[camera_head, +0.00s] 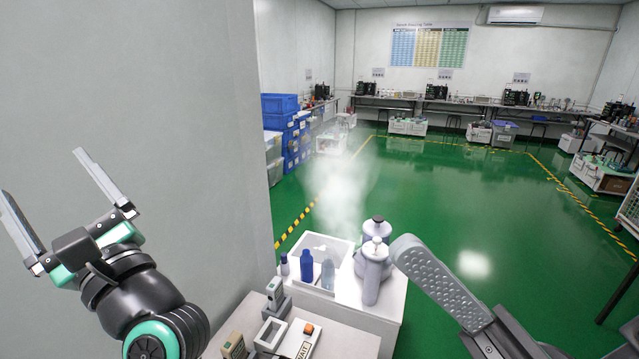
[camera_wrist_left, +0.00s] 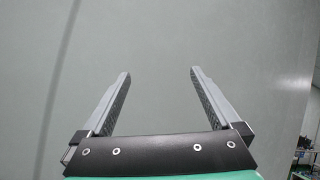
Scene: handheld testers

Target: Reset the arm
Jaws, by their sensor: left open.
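My left gripper (camera_head: 46,178) is raised at the left of the head view, in front of the grey wall. Its two long fingers are wide apart with nothing between them. The left wrist view shows the same open fingers (camera_wrist_left: 160,73) against the plain wall. A dimpled grey finger of my right gripper (camera_head: 437,277) comes in from the lower right. Only this one finger shows clearly, so I cannot tell its opening. The handheld testers (camera_head: 275,293) stand on the white table at the bottom, below and between the two grippers.
A frame and a box with an orange button (camera_head: 308,328) lie near the testers. The green floor (camera_head: 470,200) beyond is open.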

